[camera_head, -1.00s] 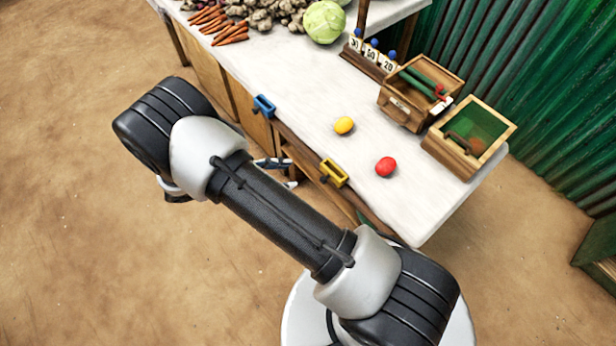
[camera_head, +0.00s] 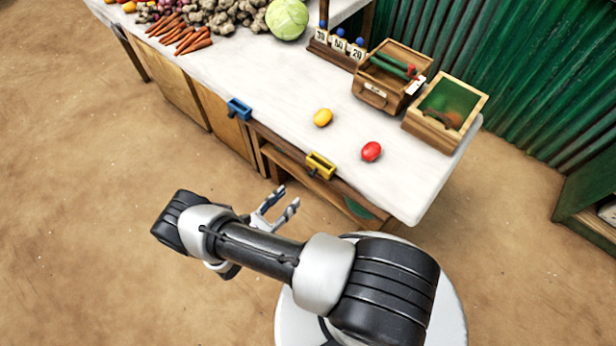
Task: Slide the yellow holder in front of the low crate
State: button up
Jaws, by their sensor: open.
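The yellow holder (camera_head: 320,164) sits on the front edge of the white table, right of a blue holder (camera_head: 238,108) on the same edge. Two small crates stand at the back right: a wooden one (camera_head: 371,97) with green and red items in it, and a lower-looking one (camera_head: 432,133) with a green inside. I cannot tell for sure which is the low crate. My gripper (camera_head: 281,205) is open and empty, in front of the table, below and left of the yellow holder and apart from it.
A yellow-orange ball (camera_head: 323,117) and a red ball (camera_head: 371,151) lie on the white table (camera_head: 400,190) behind the yellow holder. Number cards (camera_head: 339,45) stand at the back. Carrots (camera_head: 182,36), roots and a cabbage (camera_head: 287,18) lie at the left. The floor in front is clear.

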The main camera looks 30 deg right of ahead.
aim_at(310, 176)
jog(key=b+x, duration=0.1)
jog(key=x, duration=1)
jog(key=shift+d, duration=0.1)
jog(key=shift+c, duration=0.4)
grip_shut()
